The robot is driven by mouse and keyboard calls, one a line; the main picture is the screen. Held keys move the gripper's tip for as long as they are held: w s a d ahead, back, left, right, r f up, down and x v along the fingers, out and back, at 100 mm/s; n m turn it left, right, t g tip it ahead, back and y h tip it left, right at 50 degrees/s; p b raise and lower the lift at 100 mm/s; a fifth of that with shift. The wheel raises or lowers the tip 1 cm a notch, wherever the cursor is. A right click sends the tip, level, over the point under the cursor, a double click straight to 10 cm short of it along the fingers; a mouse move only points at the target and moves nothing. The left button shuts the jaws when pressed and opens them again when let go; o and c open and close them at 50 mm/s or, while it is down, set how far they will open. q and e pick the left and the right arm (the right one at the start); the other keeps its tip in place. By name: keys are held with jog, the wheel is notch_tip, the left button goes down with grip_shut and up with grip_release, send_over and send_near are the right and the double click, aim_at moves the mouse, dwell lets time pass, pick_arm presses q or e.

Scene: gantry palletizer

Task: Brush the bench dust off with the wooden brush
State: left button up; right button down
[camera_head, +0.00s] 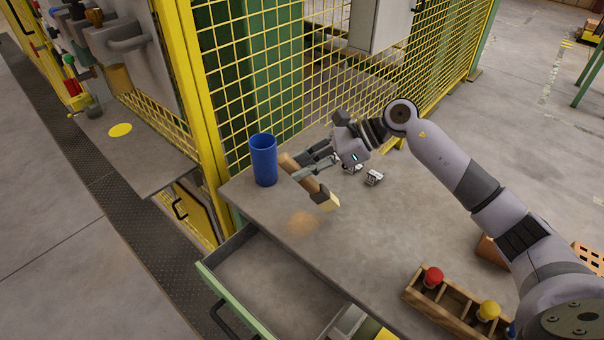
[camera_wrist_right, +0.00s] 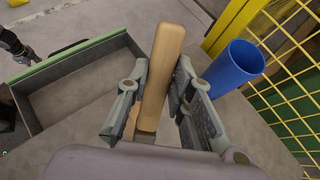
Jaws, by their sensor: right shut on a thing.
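The wooden brush (camera_head: 304,176) has a tan handle and a pale bristle end, which points toward the lower right in the head view. My right gripper (camera_head: 305,167) is shut on its handle. In the right wrist view the handle (camera_wrist_right: 167,52) stands between the two fingers, and the bristles are mostly hidden. The bench dust (camera_head: 302,222) is a brownish patch on the grey bench (camera_head: 350,235), just below and left of the bristles. I cannot tell whether the bristles touch the bench. A dark part at the left edge of the wrist view looks like my left gripper (camera_wrist_right: 18,46).
A blue cup (camera_head: 264,162) stands on the bench corner, left of the brush. An open drawer (camera_head: 235,305) lies below the front edge. Small metal parts (camera_head: 374,177) lie behind. A wooden tray (camera_head: 448,312) with coloured knobs is at lower right. Yellow mesh fencing (camera_head: 260,60) borders the back.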

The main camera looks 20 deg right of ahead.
aim_at(293, 162)
jog(key=shift+s+a+r, duration=0.15)
jog(key=shift+a+r, duration=0.05)
jog(key=shift+r, duration=0.35)
jog(key=shift+s+a+r, duration=0.1)
jog(key=shift+a+r, duration=0.1)
jog(key=shift+r, duration=0.3)
jog(key=shift+r+p, duration=0.4)
jog(key=shift+w+d+r+p, duration=0.15)
jog(key=shift+r+p, duration=0.1)
jog(key=shift+r, duration=0.25)
jog(key=shift+s+d+r+p, duration=0.1)
jog(key=shift+r+p, duration=0.1)
jog(key=shift+r, duration=0.3)
jog(key=shift+a+r, duration=0.15)
jog(key=shift+r, duration=0.25)
pick_arm(q)
jog(key=shift+s+a+r, duration=0.2)
jog(key=shift+a+r, duration=0.05)
jog(key=shift+r, duration=0.3)
jog(key=shift+s+a+r, duration=0.15)
jog(key=shift+a+r, duration=0.1)
jog(key=shift+r, duration=0.25)
jog(key=shift+d, duration=0.1)
